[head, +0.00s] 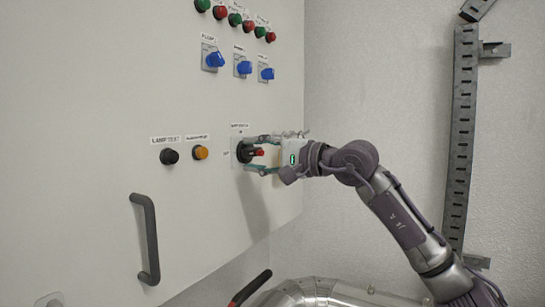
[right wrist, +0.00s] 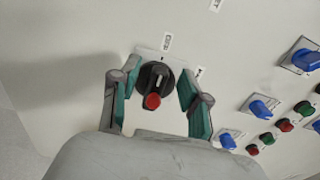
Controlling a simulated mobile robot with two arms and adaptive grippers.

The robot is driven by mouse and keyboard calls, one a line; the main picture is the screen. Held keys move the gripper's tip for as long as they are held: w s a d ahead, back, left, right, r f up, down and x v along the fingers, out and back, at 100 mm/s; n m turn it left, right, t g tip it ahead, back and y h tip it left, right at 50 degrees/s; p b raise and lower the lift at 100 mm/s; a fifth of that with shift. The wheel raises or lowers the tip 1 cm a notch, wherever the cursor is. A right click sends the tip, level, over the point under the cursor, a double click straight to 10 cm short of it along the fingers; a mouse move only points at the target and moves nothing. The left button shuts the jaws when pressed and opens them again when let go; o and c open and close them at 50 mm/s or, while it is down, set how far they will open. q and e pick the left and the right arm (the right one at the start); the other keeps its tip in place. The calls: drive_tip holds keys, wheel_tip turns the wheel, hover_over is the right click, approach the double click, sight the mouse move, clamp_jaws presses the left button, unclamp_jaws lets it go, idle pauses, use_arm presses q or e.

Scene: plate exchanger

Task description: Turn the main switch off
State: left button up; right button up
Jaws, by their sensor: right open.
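The main switch (head: 245,152) is a black rotary knob with a red handle tip on a pale plate, low on the right side of the white cabinet front. It also shows in the right wrist view (right wrist: 153,80), its red end pointing toward the gripper. My right gripper (head: 257,154) is open in front of the switch, with one finger on each side of it. In the right wrist view the green-padded fingers (right wrist: 158,98) stand left and right of the knob, with gaps visible on both sides. Contact cannot be told. My left gripper is not in view.
A black button (head: 169,156) and an orange button (head: 200,152) sit left of the switch. Several blue selectors (head: 243,68) and red and green lamps are above. A dark door handle (head: 147,240) sticks out at lower left.

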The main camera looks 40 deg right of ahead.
drive_tip(key=v, duration=1.1)
drive_tip(key=shift+s, duration=0.3)
